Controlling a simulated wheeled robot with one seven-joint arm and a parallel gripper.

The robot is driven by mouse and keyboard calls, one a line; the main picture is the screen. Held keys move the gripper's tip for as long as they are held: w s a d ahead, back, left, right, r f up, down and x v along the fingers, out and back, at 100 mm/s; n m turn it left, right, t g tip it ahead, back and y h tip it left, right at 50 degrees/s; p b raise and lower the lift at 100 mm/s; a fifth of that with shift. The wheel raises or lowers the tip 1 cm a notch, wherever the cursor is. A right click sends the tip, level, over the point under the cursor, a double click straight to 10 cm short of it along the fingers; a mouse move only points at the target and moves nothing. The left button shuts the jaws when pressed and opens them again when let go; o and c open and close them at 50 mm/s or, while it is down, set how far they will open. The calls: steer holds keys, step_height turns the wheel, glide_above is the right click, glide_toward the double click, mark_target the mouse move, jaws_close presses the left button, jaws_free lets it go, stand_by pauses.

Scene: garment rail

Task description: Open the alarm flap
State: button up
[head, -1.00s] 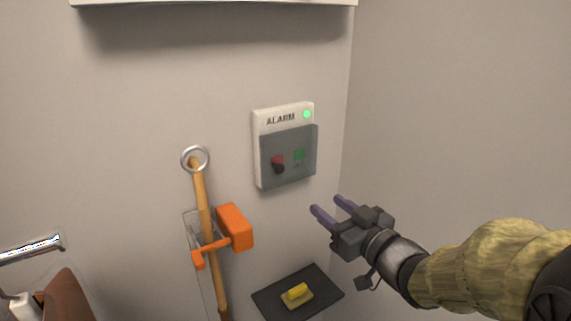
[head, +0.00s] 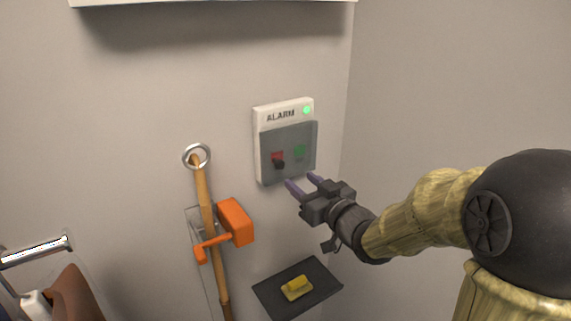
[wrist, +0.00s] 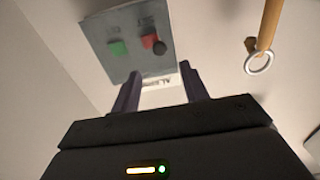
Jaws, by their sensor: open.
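The white alarm box (head: 285,106) is on the wall, labelled ALARM, with a lit green lamp at its upper right. Its grey see-through flap (head: 289,170) is shut over a red-and-black control and a green one. The flap also shows in the wrist view (wrist: 126,65), where the picture is turned and the box appears beyond my fingers. My gripper (head: 303,183) is open and empty. In the head view its purple fingertips are at the flap's lower edge. I cannot tell whether they touch it. In the wrist view my gripper (wrist: 161,84) has both fingers apart.
A wooden pole with a metal ring (head: 197,156) hangs left of the box, beside an orange clamp (head: 235,222). A dark shelf (head: 325,281) holding a yellow block (head: 297,288) is below my gripper. A bare side wall is on the right.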

mark_target(281, 165)
steer(key=p+x, duration=0.2)
steer(key=x, duration=0.6)
steer(key=shift+w+a+p, duration=0.1)
steer(key=shift+p, duration=0.3)
steer(key=shift+c, duration=0.5)
jaws_close()
